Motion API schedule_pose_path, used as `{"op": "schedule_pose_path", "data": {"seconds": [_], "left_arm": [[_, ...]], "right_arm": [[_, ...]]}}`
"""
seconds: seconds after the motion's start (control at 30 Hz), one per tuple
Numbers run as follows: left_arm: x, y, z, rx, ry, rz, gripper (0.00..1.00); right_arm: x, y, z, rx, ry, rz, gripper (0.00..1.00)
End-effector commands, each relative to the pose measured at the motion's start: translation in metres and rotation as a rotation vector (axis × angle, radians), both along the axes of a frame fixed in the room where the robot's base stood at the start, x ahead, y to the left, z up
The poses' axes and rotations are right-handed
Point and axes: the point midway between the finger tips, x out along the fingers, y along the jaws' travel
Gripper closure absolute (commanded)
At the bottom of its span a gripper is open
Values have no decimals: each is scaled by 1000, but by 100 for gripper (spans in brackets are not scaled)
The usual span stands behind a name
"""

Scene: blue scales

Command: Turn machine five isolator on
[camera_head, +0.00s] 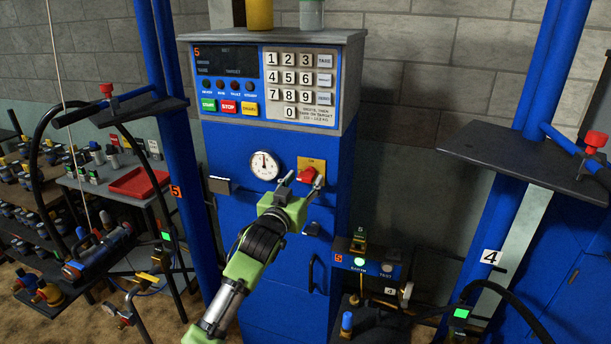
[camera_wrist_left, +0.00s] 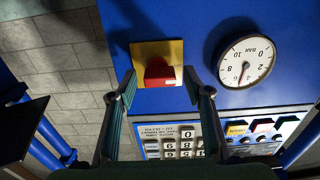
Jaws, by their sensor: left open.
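The blue machine marked 5 (camera_head: 275,225) stands in the middle of the head view. Its isolator is a red rotary knob (camera_head: 307,174) on a yellow plate (camera_head: 319,163), right of the pressure gauge. My left gripper (camera_head: 301,185) is open just in front of and below the knob. In the left wrist view the red knob (camera_wrist_left: 159,72) on its yellow plate (camera_wrist_left: 150,50) lies between and slightly beyond the fingertips (camera_wrist_left: 160,88). Contact is not visible. My right gripper is not in view.
The gauge (camera_head: 265,165) sits left of the isolator, and the keypad panel (camera_head: 299,85) is above. A small black latch (camera_head: 312,229) and a door handle (camera_head: 311,273) are below. A low box with lamps (camera_head: 367,264) stands right. Blue posts flank the machine.

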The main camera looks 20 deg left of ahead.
Motion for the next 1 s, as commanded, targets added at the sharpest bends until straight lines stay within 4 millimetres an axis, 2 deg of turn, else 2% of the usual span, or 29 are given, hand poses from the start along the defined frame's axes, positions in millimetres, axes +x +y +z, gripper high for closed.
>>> {"op": "schedule_pose_path", "data": {"seconds": [0.2,0.57,0.7,1.0], "left_arm": [[16,-1,0,0,0,0,54],[18,-1,0,0,-1,-1,54],[18,-1,0,0,0,-1,91],[18,-1,0,14,0,-1,93]], "right_arm": [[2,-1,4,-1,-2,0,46],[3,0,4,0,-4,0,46],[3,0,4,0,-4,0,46],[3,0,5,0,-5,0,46]]}}
